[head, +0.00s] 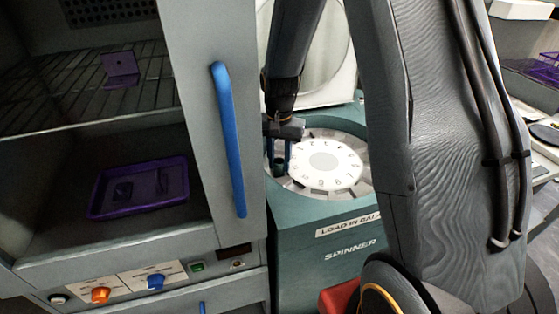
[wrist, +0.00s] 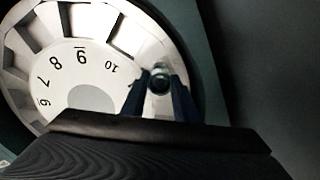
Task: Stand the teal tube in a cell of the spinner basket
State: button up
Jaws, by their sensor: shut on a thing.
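The teal tube (wrist: 160,79) is between the two fingers of my gripper (wrist: 160,92) in the wrist view, seen end-on as a dark round shape. The spinner basket (head: 321,160) is a pale disc with numbered cells around its rim, set in the teal spinner (head: 330,250). In the wrist view the basket (wrist: 88,97) shows numbers 6 to 10, and the gripper is over its rim just past the 10. In the head view my gripper (head: 279,165) is at the left of the basket. I cannot tell how far the tube is inside a cell.
The spinner's round lid (head: 335,80) stands open behind the basket. A grey cabinet with a blue handle (head: 229,140) stands close to the left of the gripper, with a purple tray (head: 140,187) inside. My arm hides the area right of the spinner.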

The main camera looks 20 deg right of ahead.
jog(key=o, duration=1.1)
notch_tip(320, 180, up, 12)
jog(key=b, duration=0.3)
jog(key=s+f+n, duration=0.2)
jog(key=s, duration=0.4)
jog(key=s+f+n, duration=0.2)
jog(key=s, duration=0.4)
jog(key=s+f+n, duration=0.2)
jog(key=s, duration=0.4)
jog(key=shift+s+a+n+t, duration=0.15)
jog(key=shift+s+n+t, duration=0.05)
jog(key=shift+n+t, duration=0.2)
